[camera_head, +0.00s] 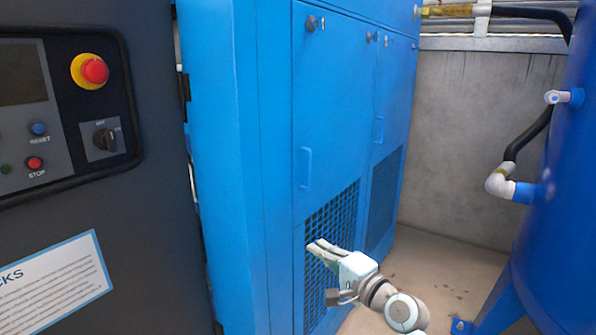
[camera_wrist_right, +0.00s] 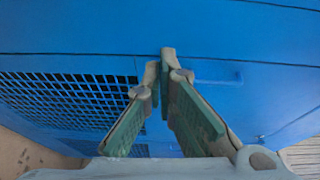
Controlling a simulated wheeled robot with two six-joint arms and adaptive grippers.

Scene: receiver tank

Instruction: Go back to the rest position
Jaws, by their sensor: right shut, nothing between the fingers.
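My right gripper (camera_head: 318,246) is in front of the grille at the bottom of the blue cabinet, its fingers pointing to the upper left. In the right wrist view the two green-padded fingers of my right gripper (camera_wrist_right: 165,62) meet at their tips, shut, with nothing between them. Behind them are the blue cabinet (camera_wrist_right: 140,25), a dark grille (camera_wrist_right: 70,98) and a blue handle (camera_wrist_right: 220,78). I cannot tell whether the fingertips touch the cabinet. My left gripper is not in view.
A dark control panel (camera_head: 75,190) with a red emergency button (camera_head: 94,70) stands close on the left. The blue cabinet (camera_head: 270,150) fills the middle. A blue tank (camera_head: 565,235) with pipe fittings (camera_head: 500,185) stands on the right. Bare floor (camera_head: 430,265) lies between cabinet and tank.

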